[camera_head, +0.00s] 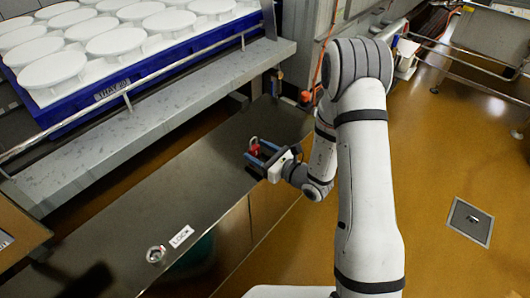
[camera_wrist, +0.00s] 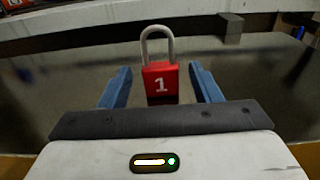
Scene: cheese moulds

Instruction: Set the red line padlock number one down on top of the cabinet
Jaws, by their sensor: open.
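The red padlock (camera_wrist: 160,84) with a white number 1 and a grey shackle stands upright between the two blue fingers of my gripper (camera_wrist: 160,88) in the wrist view. A gap shows on each side of it, so the fingers are open and apart from it. In the head view the padlock (camera_head: 255,149) shows at my gripper (camera_head: 262,157), over the dark top of the cabinet (camera_head: 190,195). It appears to rest on that top, near the front edge. The padlock's lower edge is close to the gripper body.
A blue tray (camera_head: 100,97) of white round moulds sits on a grey ledge (camera_head: 165,92) behind the cabinet. A round metal fitting (camera_head: 156,254) and a white label (camera_head: 181,236) lie on the cabinet top nearer the camera.

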